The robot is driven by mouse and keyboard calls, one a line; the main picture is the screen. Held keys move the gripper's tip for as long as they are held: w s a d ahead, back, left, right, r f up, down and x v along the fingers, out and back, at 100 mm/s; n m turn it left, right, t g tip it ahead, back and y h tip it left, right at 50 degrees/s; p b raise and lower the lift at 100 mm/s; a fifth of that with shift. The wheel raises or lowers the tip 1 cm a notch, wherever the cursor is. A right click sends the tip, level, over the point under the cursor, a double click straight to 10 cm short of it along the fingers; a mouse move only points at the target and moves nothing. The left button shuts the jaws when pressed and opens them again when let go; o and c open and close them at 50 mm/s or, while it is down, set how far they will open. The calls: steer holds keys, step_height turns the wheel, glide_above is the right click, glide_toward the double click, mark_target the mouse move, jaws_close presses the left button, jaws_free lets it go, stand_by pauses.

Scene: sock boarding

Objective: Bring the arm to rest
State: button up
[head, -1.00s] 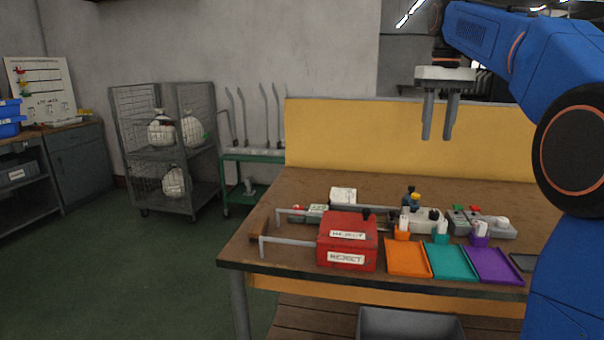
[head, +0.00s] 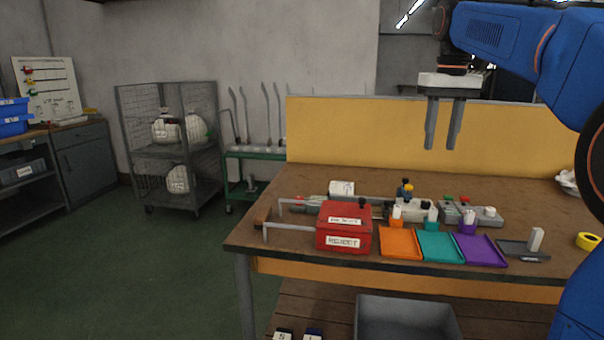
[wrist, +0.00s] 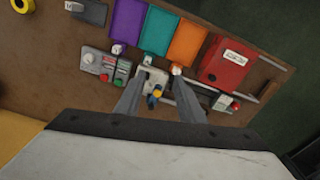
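My blue arm (head: 500,35) reaches in from the right in the head view. My gripper (head: 443,148) hangs fingers down, high above the bench and in front of the yellow back panel. Its two grey fingers are apart with nothing between them. In the wrist view my gripper (wrist: 172,82) also shows open and empty, with the bench top far below the fingers.
The bench (head: 290,190) holds a red reject box (head: 343,226), orange (head: 400,242), teal (head: 441,246) and purple (head: 479,249) trays, small devices and yellow tape (head: 587,241). A grey bin (head: 405,318) sits below. A wire cage cart (head: 170,150) stands left. Green floor (head: 150,270) is clear.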

steer(key=s+a+f+t, duration=0.2)
steer(key=s+f, duration=1.3)
steer(key=f, duration=0.1)
steer(key=s+a+f+t, duration=0.2)
steer(key=s+f, duration=1.3)
steer(key=s, duration=0.1)
steer(key=shift+s+f, duration=0.15)
steer(key=shift+f, duration=0.2)
stand_by(0.7)
